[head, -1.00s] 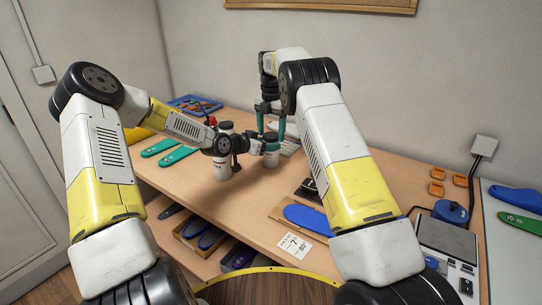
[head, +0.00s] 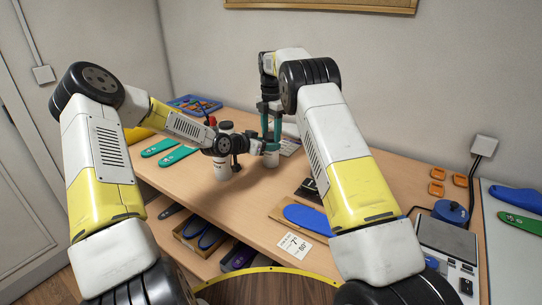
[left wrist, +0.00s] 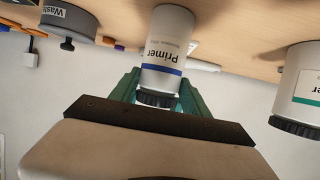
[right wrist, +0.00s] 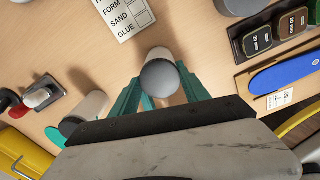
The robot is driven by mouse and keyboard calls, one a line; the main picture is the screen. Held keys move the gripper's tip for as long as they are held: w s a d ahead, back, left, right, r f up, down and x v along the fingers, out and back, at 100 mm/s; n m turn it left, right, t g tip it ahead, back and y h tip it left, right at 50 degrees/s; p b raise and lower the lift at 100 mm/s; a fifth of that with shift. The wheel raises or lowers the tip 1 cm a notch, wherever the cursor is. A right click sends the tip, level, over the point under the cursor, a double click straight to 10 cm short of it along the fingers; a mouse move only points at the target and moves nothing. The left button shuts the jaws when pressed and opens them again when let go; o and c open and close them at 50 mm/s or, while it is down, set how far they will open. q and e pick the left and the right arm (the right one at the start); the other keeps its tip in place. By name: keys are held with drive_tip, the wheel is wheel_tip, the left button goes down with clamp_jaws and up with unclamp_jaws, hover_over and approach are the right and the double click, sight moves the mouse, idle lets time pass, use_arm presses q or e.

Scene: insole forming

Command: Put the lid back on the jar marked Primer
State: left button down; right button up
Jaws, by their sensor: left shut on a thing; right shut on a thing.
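The white jar marked Primer, with a blue band (left wrist: 165,45), stands upright on the table; the head view shows its lower part (head: 271,161). My left gripper (head: 268,148) is shut around the jar's upper body from the side. The jar's dark lid (left wrist: 157,98) sits at the top of the jar, with no gap visible between them. In the right wrist view, the lid's round grey top (right wrist: 160,78) is seen from above. My right gripper (head: 271,137) points down over the jar, shut on the lid; its fingers (right wrist: 162,95) flank it.
Another white jar (head: 222,165) with a green band and dark lid stands close to the left; its label is cut off. A printed card (right wrist: 124,14) lies beside the jar. Insoles (head: 160,147) lie farther left.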

drive_tip(key=o, duration=1.6)
drive_tip(key=shift+c, duration=0.2)
drive_tip(key=shift+r, duration=2.3)
drive_tip(key=shift+r+n, duration=1.6)
drive_tip(key=shift+r, duration=0.1)
drive_tip(key=shift+c, duration=0.5)
